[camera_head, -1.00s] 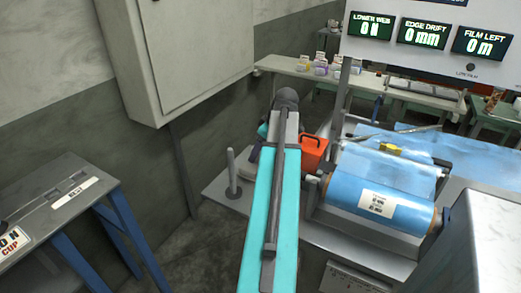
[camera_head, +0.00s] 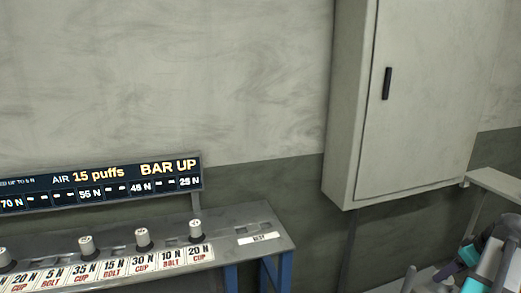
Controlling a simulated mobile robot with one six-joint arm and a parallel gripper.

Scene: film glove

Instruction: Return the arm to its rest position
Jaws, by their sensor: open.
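Part of my arm, with turquoise and dark grey links, shows in the bottom right corner of the head view. It is cut off by the picture edge. I cannot make out my gripper's fingertips there, and no object is seen held.
A grey bench (camera_head: 262,222) on blue legs stands at lower left with several white knobs and force labels. A display (camera_head: 110,181) above it reads "BAR UP" and "AIR 15 puffs". A closed grey wall cabinet (camera_head: 410,100) hangs at right. A light shelf (camera_head: 497,183) sits at the right edge.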

